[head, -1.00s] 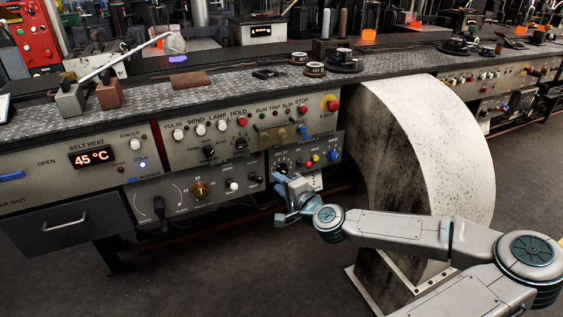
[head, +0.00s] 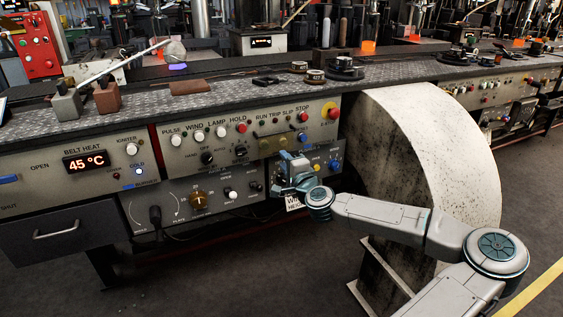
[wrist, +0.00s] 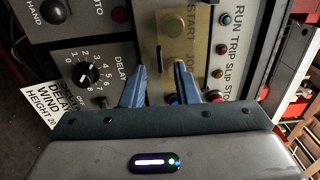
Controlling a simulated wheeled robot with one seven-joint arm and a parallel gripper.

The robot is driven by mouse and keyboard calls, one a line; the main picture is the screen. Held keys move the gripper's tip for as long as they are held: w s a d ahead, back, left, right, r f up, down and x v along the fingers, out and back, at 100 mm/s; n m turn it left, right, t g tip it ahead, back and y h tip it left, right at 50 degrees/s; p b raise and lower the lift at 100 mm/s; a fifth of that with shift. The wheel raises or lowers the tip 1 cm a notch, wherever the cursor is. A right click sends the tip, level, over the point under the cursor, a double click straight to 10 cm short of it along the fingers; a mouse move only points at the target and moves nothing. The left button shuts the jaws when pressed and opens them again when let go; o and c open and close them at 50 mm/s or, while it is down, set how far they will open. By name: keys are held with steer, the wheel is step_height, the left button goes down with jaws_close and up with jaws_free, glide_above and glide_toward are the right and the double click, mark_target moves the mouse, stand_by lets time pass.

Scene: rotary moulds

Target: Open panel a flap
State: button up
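The flap looks to be the amber see-through cover (head: 272,147) over the START and JOG buttons on the console front. It appears shut, lying flat against the panel. My gripper (head: 291,163) is just below and in front of the cover's right part. In the wrist view my gripper (wrist: 160,70) has its two blue fingers apart with nothing held between them, pointing at the cover's lower edge. Whether a fingertip touches it I cannot tell.
A DELAY dial (wrist: 88,74) and a white label (wrist: 42,112) are left of the fingers in the wrist view. Red and yellow buttons (head: 332,113) sit right of the flap.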

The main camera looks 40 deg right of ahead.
mark_target(278, 145)
steer(key=shift+x, duration=1.45)
jaws_close()
steer(key=shift+s+r, duration=0.1)
steer(key=shift+r, duration=0.1)
